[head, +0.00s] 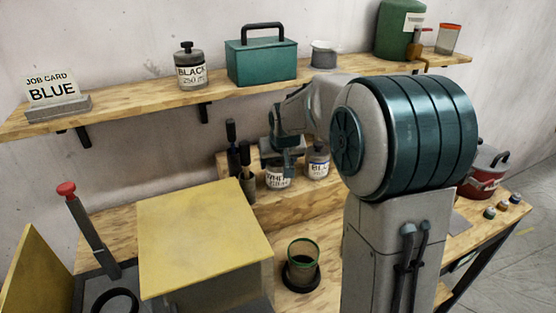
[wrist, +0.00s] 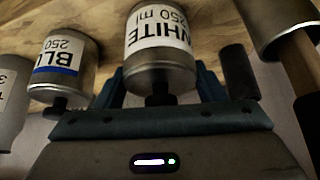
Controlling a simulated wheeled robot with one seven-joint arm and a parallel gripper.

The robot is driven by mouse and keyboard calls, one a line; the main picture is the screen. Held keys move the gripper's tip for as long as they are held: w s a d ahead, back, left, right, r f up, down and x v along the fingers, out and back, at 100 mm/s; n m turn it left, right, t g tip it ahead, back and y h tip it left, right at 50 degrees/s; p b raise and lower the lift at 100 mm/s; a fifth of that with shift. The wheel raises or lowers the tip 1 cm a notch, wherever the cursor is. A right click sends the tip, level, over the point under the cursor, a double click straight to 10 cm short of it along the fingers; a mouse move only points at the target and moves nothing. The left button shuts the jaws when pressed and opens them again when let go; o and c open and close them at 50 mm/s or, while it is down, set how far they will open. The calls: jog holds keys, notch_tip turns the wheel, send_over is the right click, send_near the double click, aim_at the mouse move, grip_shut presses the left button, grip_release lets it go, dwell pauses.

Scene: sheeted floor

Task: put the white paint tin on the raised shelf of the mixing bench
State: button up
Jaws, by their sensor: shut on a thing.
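The white paint tin (head: 279,178) has a label reading WHITE and a dark knob on its lid. In the wrist view the tin (wrist: 160,50) sits between the fingers of my gripper (wrist: 160,88), which is shut on it near the knob. In the head view my gripper (head: 284,155) is above the tin, at the raised shelf (head: 300,207) of the mixing bench. The tin is upright over the shelf; I cannot tell whether its base touches the wood. A blue-labelled tin (head: 317,163) stands close on its right, also in the wrist view (wrist: 65,65).
A brush pot (head: 248,187) with dark-handled brushes stands just left of the tin. A yellow-topped box (head: 200,232) and a green-rimmed cup (head: 302,262) are nearer. The wall shelf (head: 135,98) above holds a job card reading BLUE (head: 53,92) and a black tin (head: 190,70).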

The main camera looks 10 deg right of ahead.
jog(key=shift+f, duration=0.2)
jog(key=o, duration=1.6)
jog(key=shift+r, duration=0.1)
jog(key=shift+r, duration=0.1)
jog(key=shift+r, duration=0.2)
jog(key=b+v, duration=0.2)
jog(key=v, duration=1)
jog(key=s+f+g, duration=0.1)
jog(key=s+f, duration=0.5)
jog(key=s, duration=0.6)
jog(key=s+f+g, duration=0.2)
jog(key=s+f, duration=0.4)
jog(key=s, duration=0.7)
jog(key=shift+s, duration=0.15)
